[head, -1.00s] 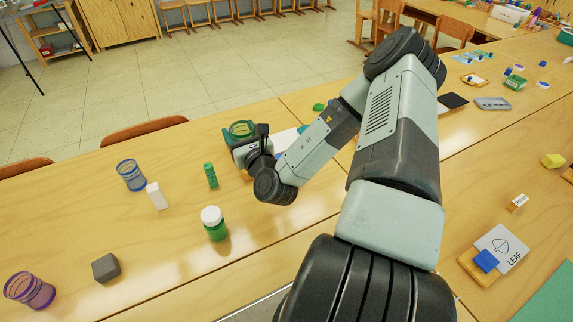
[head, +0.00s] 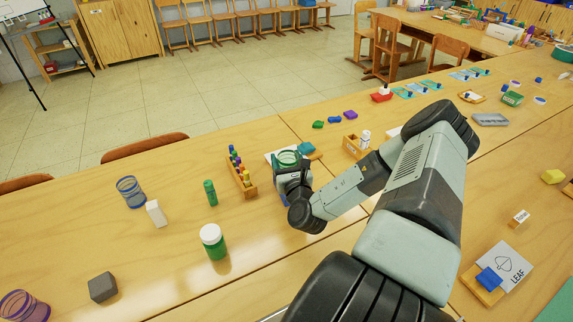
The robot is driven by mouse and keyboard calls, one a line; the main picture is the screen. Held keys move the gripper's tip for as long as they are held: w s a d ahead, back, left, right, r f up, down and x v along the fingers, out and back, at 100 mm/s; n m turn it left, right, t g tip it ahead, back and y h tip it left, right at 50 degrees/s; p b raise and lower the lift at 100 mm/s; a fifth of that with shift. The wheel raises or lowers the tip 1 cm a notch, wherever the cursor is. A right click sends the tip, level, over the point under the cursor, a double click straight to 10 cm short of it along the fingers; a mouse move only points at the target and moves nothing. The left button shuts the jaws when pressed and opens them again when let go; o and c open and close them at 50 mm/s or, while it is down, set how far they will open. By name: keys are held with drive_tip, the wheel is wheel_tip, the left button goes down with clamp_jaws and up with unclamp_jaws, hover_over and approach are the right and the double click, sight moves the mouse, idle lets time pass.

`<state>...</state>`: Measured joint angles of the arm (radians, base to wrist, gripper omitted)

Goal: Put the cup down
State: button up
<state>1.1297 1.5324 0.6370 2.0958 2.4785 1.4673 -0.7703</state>
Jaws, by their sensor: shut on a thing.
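A green see-through cup (head: 287,158) is in my gripper (head: 291,172), near the middle of the long table (head: 120,255). The gripper is shut on it, and the cup's open rim shows upright above the jaws. My gripper and wrist hide the lower part of the cup, so I cannot tell whether its base touches anything. A white flat sheet or board (head: 272,155) shows just behind the cup. A blue cup (head: 131,191) and a purple cup (head: 22,307) stand apart to the left.
A wooden holder with coloured pegs (head: 245,179) stands left of my gripper. A teal block (head: 306,147) lies close behind it. A wooden box (head: 354,148) is to the right. A green glue stick (head: 210,192), white-capped jar (head: 213,241) and grey block (head: 102,287) are left.

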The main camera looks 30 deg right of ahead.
drive_tip(key=shift+f, duration=0.75)
drive_tip(key=shift+f, duration=0.2)
drive_tip(key=o, duration=1)
drive_tip(key=shift+r, duration=0.15)
drive_tip(key=v, duration=1.2)
